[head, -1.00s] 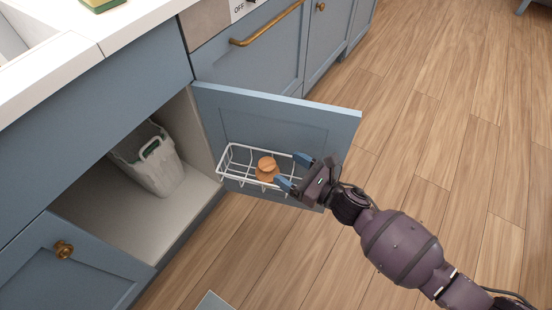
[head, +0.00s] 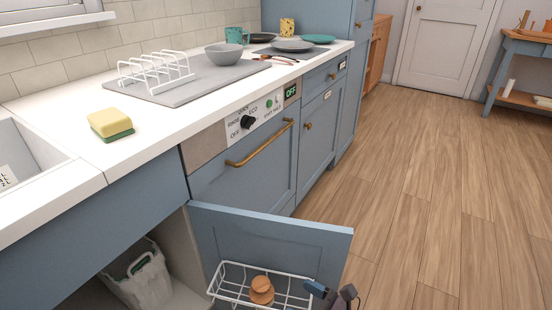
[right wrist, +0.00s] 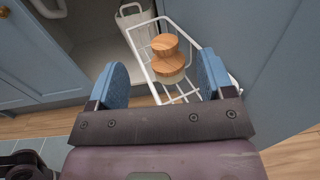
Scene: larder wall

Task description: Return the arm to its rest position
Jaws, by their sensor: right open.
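My right gripper (head: 322,294) is at the bottom edge of the head view, at the right end of the white wire basket (head: 232,293) on the inner side of the open cabinet door. In the right wrist view my right gripper (right wrist: 164,78) has its two blue fingers spread apart, with nothing held between them. A round wooden-topped item (head: 262,284) sits in the basket. It also shows in the right wrist view (right wrist: 166,46), beyond the fingertips and apart from them. Most of my right arm is out of the head view. My left gripper is not seen.
The open blue door (head: 285,240) stands out beside the basket. A pale bin (head: 140,280) is inside the cabinet. The counter holds a sponge (head: 110,124), a dish rack (head: 155,72) and a bowl (head: 223,55). The wooden floor (head: 430,200) to the right is clear.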

